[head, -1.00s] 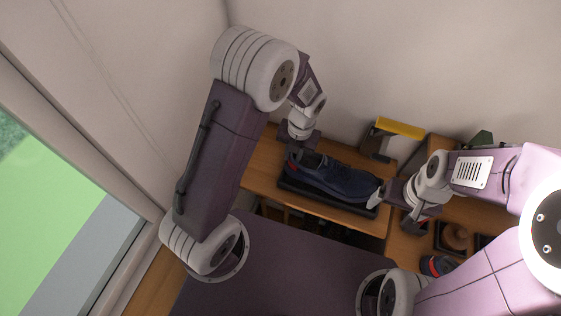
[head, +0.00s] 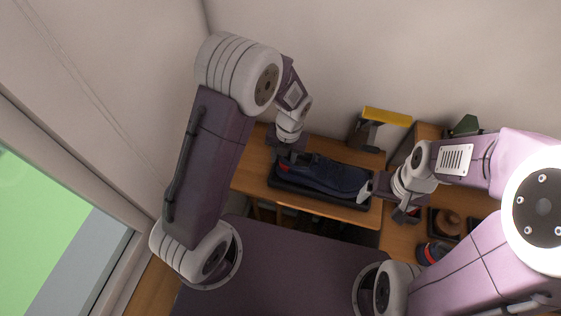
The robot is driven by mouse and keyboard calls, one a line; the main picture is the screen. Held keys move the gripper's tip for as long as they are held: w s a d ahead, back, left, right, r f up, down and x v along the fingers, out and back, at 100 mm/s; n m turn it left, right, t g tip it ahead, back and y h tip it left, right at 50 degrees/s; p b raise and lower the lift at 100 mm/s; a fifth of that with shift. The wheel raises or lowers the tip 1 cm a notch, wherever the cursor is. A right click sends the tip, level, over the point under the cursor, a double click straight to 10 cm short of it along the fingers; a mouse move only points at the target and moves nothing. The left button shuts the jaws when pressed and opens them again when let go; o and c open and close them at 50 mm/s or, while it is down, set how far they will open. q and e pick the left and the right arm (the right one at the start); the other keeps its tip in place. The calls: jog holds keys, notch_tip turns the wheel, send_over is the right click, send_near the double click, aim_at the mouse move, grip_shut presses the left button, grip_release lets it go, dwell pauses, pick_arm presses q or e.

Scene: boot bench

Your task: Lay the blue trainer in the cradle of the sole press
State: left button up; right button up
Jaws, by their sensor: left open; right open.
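The blue trainer (head: 336,178), with a dark sole and a red patch at its heel, lies along a dark, shallow tray-like cradle (head: 318,202) on the wooden bench. Its heel is to the left and its toe to the right. My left gripper (head: 289,158) is open at the heel end and partly covers it. My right gripper (head: 370,187) is open beside the toe. I cannot tell whether either gripper touches the shoe, or whether the sole sits fully down in the cradle.
A dark stand with a yellow bar (head: 388,117) is behind the toe end, near the wall. To the right are a dark tray with a round brown item (head: 447,222) and another dark shoe with red (head: 432,252). A dark green object (head: 465,125) stands behind my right arm.

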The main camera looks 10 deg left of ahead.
pick_arm(q)
jog(key=r, duration=0.9)
jog(key=shift+s+d, duration=0.2)
jog(key=shift+d, duration=0.15)
jog(key=s+a+f+m+b, duration=0.2)
jog(key=s+a+f+m, duration=0.1)
jog(key=m, duration=1.4)
jog(key=s+a+f+m+t+h+b, duration=0.1)
jog(key=s+a+f+m, duration=0.3)
jog(key=m, duration=1.4)
jog(key=shift+s+a+b, duration=0.35)
jog(key=shift+s, duration=0.05)
